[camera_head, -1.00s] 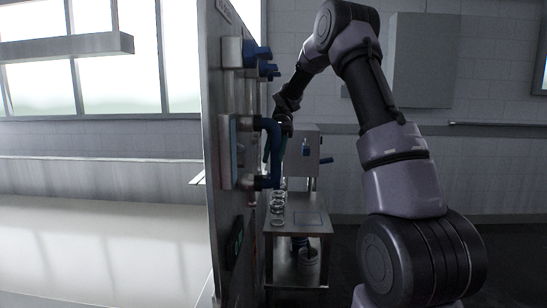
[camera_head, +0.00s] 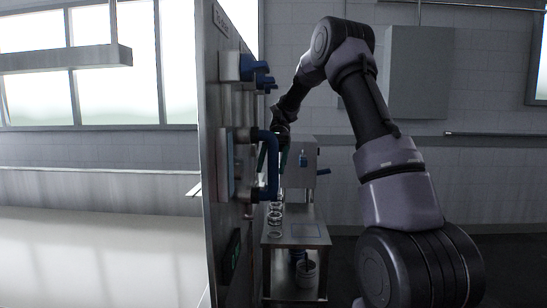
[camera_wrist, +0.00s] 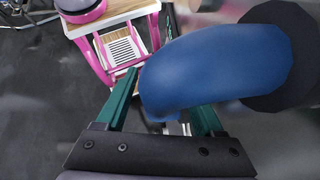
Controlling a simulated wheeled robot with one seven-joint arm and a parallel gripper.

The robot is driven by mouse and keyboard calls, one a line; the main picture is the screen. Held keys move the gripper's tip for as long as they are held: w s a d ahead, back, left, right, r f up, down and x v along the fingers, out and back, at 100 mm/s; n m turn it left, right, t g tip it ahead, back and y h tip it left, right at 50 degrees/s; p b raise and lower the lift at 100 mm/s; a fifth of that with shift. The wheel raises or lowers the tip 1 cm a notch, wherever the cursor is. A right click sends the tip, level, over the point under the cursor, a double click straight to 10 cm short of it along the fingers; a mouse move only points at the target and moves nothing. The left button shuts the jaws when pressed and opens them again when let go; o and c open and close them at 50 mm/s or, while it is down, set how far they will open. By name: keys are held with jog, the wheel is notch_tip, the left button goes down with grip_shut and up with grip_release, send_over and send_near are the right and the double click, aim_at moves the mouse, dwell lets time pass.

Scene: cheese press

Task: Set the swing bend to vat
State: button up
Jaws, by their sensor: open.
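The swing bend is most likely the blue U-shaped pipe (camera_head: 271,168) on the upright steel panel in the head view. Its two ends meet the panel one above the other. In the wrist view a large blue rounded part (camera_wrist: 215,62) of it fills the space in front of my gripper (camera_wrist: 165,98). The green fingers stand apart, with the blue pipe over and between them; I cannot tell whether they touch it. In the head view my gripper (camera_head: 282,152) is at the bend's upper part, partly hidden behind it. A vat is not clearly identifiable.
The steel panel (camera_head: 212,150) stands edge-on, with a smaller blue fitting (camera_head: 258,72) above the bend. Beyond it is a steel table (camera_head: 285,240) with several glass-like rings and a machine with a blue handle. A pale counter (camera_head: 95,250) lies left of the panel.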

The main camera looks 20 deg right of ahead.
aim_at(277, 139)
jog(key=v, duration=1)
jog(key=shift+w, duration=0.1)
jog(key=shift+d, duration=0.1)
